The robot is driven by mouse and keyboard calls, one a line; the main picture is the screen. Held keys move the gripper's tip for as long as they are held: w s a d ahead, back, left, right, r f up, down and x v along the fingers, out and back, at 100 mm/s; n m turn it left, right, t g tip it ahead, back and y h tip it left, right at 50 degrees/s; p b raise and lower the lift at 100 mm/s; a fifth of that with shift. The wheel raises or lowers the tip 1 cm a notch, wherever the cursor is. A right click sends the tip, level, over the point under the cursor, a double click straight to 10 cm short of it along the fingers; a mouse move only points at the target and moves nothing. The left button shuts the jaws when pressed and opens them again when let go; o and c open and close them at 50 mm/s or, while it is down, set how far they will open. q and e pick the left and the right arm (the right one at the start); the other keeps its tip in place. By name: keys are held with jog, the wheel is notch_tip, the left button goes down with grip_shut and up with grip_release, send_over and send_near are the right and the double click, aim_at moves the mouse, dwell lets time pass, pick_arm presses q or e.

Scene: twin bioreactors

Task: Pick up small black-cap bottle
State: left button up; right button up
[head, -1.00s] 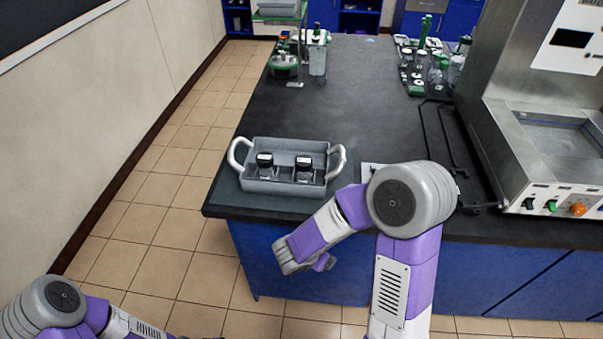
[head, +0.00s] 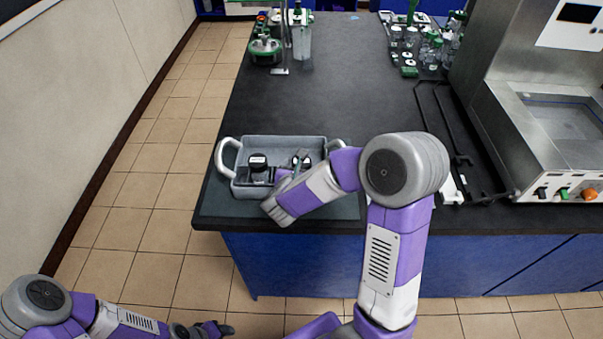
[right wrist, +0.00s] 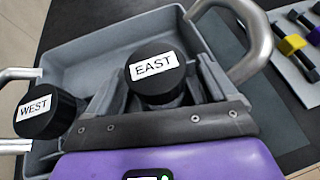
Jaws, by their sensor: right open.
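Two black-cap bottles stand in a grey tray (head: 310,143) with two light handles. The bottle labelled WEST (head: 258,168) is in the tray's left part and also shows in the right wrist view (right wrist: 42,115). The bottle labelled EAST (right wrist: 154,72) is to its right; in the head view my right gripper mostly hides it. My right gripper (head: 301,160) is open and low over the tray. In the right wrist view its fingers (right wrist: 162,80) lie on either side of the EAST bottle, with no clear grip. My left gripper (head: 212,329) is at the bottom left, away from the bench.
The tray sits on a dark mat (head: 345,206) at the bench's front left corner. Glassware (head: 425,45) and green-lidded equipment (head: 265,50) are farther back. The middle bench top is clear.

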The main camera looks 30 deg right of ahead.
jog(key=shift+w+d+f, duration=0.1)
jog(key=shift+w+d, duration=0.05)
jog(key=shift+w, duration=0.1)
jog(key=c, duration=1.1)
jog(key=shift+c, duration=0.3)
